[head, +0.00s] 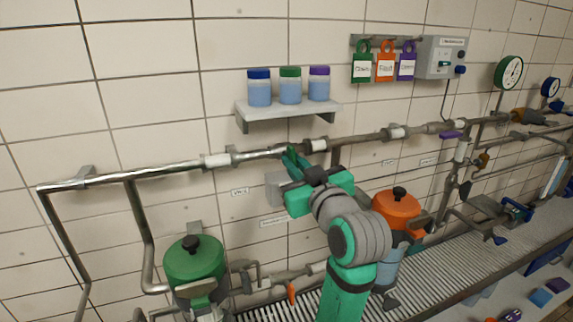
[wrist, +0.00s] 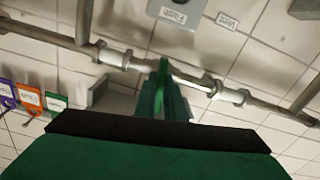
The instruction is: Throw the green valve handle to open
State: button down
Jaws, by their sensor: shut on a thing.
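The green valve handle (wrist: 163,68) shows in the wrist view as a narrow bright green strip at the grey pipe. It lies between the two dark green fingers of my gripper (wrist: 164,100), which are closed on it. In the head view my gripper (head: 295,160) reaches up to the upper wall pipe (head: 262,154), just below the shelf. There the fingers cover the handle, so I cannot tell its angle to the pipe clearly. The valve body is mostly hidden behind the fingers.
A wall shelf (head: 243,113) with three lidded jars is close above my gripper. A grey box (head: 277,188) sits on the wall just below the pipe. A green-topped vessel (head: 193,259) and an orange-topped vessel (head: 397,211) stand lower. Coloured tags (head: 385,68) hang upper right.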

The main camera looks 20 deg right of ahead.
jog(key=n, duration=0.4)
jog(key=shift+d, duration=0.1)
jog(key=n, duration=1)
jog(key=shift+w+a+n, duration=0.15)
jog(key=shift+a+n, duration=0.25)
jog(key=shift+n, duration=0.2)
jog(key=shift+d+n, duration=0.2)
jog(key=shift+n, duration=0.3)
jog(key=shift+s+d+f, duration=0.1)
jog(key=shift+s+d, duration=0.1)
jog(key=c, duration=1.8)
grip_release()
jog(key=shift+a, duration=0.1)
jog(key=shift+c, duration=0.2)
